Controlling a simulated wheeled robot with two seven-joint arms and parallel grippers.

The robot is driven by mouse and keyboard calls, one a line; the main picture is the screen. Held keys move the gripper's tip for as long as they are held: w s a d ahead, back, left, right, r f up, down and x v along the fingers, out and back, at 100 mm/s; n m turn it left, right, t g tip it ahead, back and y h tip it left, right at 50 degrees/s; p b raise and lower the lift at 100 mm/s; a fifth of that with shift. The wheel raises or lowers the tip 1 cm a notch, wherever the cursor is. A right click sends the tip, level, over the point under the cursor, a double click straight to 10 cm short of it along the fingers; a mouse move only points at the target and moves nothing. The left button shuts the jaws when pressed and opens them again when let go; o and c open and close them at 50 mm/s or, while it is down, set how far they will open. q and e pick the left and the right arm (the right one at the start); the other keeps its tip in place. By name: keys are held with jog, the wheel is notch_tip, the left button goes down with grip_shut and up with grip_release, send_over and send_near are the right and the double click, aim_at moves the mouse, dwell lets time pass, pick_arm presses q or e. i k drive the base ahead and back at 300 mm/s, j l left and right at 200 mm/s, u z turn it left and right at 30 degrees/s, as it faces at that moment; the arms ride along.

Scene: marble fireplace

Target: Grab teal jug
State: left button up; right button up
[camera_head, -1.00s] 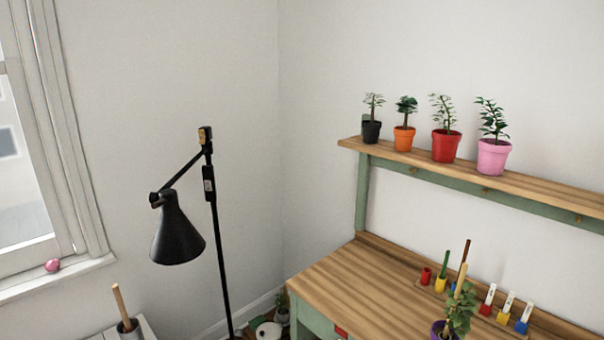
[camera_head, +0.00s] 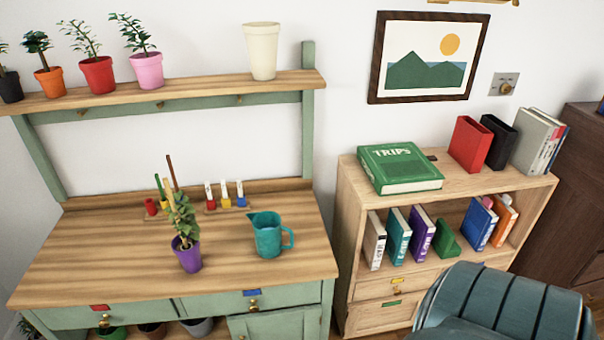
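The teal jug (camera_head: 267,236) stands upright on the right part of the wooden bench top (camera_head: 110,250). Its handle points right and its spout points to the upper left. Nothing covers it. Neither of my grippers shows in the head view.
A purple pot with a plant (camera_head: 187,253) stands left of the jug. Small red, yellow and blue holders (camera_head: 226,202) stand behind it. A shelf (camera_head: 180,93) with several pots runs above. A bookcase (camera_head: 348,215) and a teal chair (camera_head: 500,305) are to the right.

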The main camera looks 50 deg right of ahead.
aim_at(267, 225)
jog(key=z, duration=1.7)
jog(key=i+j+z, duration=0.1)
jog(key=j+z, duration=0.2)
jog(key=j, duration=0.2)
jog(key=j+z, duration=0.3)
jog(key=j, duration=0.25)
jog(key=j+z, duration=0.2)
jog(key=j, duration=1.85)
jog(key=i, duration=0.05)
